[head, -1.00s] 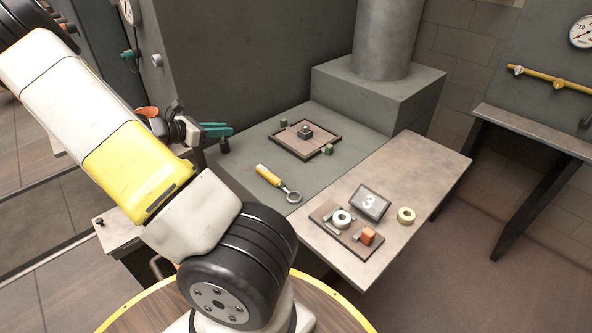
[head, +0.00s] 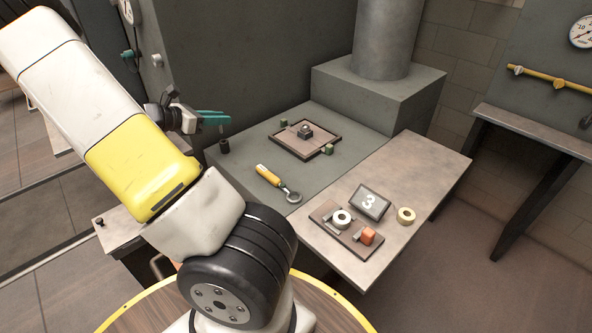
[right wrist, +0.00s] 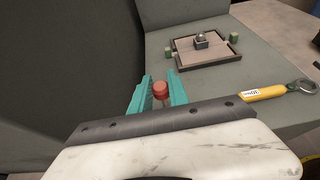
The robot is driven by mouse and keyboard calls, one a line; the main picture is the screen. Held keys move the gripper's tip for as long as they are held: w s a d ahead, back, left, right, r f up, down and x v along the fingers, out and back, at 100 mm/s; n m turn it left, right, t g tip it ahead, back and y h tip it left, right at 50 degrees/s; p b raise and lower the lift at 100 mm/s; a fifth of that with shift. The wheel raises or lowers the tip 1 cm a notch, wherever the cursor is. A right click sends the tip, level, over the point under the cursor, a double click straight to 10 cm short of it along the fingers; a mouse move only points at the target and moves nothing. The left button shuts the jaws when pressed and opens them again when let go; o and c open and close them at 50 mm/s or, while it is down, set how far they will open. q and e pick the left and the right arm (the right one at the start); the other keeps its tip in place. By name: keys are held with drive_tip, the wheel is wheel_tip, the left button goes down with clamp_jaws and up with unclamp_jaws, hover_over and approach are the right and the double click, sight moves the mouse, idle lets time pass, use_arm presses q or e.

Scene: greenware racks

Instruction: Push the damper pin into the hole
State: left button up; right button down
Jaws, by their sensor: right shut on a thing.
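My right gripper (head: 218,120) has teal fingers and hangs above the left edge of the grey bench top. In the right wrist view its fingers (right wrist: 157,92) are shut on a red, round-headed pin (right wrist: 160,88), which I take for the damper pin. The pin's lower end is hidden behind the gripper body. In the head view the pin cannot be made out. A small dark cylinder (head: 224,146) stands on the bench edge just below the fingers, with a gap between. I cannot make out the hole. My left gripper is not in view.
A yellow-handled ring tool (head: 278,184) lies on the bench (head: 240,160). A wooden tray (head: 282,149) holds a small dark block, with green cubes beside it. A dark wall rises behind.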

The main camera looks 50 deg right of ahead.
drive_tip(key=shift+r, duration=0.3)
idle(0.4)
